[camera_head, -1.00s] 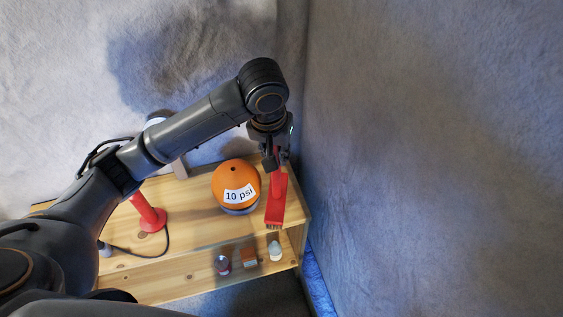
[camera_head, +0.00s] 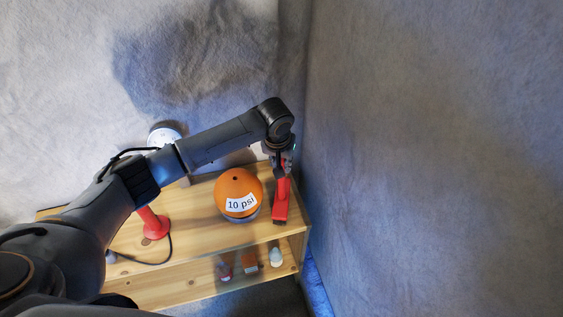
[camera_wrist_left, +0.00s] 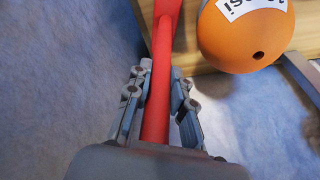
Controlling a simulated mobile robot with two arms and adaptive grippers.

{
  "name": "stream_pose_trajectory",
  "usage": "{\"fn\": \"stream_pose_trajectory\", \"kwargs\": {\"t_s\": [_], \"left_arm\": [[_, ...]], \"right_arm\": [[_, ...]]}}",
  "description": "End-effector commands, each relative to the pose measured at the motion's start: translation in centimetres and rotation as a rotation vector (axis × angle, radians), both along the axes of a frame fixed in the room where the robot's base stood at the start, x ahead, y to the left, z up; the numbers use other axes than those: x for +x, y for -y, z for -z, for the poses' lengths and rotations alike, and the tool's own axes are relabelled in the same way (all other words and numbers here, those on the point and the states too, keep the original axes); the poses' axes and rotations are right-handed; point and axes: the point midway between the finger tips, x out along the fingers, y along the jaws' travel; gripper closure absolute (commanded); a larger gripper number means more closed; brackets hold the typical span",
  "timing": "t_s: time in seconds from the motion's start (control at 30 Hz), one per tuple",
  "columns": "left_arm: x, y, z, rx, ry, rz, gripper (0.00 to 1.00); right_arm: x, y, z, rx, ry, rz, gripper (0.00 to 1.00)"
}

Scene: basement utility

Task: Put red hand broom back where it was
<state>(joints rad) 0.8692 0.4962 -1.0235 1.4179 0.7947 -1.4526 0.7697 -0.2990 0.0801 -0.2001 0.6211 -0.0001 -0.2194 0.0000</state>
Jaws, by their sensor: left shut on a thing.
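The red hand broom (camera_head: 282,204) is at the right end of the wooden shelf's top board (camera_head: 197,228), right of an orange ball. My left gripper (camera_head: 281,168) is shut on its handle from above and behind. In the left wrist view the red handle (camera_wrist_left: 160,85) runs between the fingers of the left gripper (camera_wrist_left: 158,95), towards the board. The broom is tilted, its head low near the front edge. I cannot tell whether it touches the board. My right gripper is not in view.
The orange ball (camera_head: 238,185) labelled "10 psi" sits close left of the broom. A red pump-like object (camera_head: 154,225) with a black hose stands further left. Small items, including a white bottle (camera_head: 276,257), stand on the lower shelf. A grey wall (camera_head: 430,150) is close on the right.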

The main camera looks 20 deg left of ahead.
Motion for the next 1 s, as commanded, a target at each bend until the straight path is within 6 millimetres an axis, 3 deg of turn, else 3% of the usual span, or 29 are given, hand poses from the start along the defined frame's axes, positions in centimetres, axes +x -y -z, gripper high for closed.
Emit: {"fn": "stream_pose_trajectory", "kwargs": {"t_s": [0.3,0.33,0.43,0.77,1.0], "left_arm": [[0.0,0.1,0.1,-0.002,0.002,0.000,1.00],[0.0,0.1,0.2,-0.001,0.001,0.000,0.74],[0.0,0.0,0.2,-0.001,0.001,0.000,0.56],[0.0,0.0,0.0,-0.001,0.002,0.000,0.56],[-0.6,0.1,-3.3,-0.003,0.006,0.002,0.56]], "right_arm": [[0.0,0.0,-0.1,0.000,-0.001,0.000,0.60],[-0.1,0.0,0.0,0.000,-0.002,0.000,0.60],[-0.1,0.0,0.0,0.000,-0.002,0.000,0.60],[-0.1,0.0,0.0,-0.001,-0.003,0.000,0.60],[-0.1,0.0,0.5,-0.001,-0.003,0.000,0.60]]}}
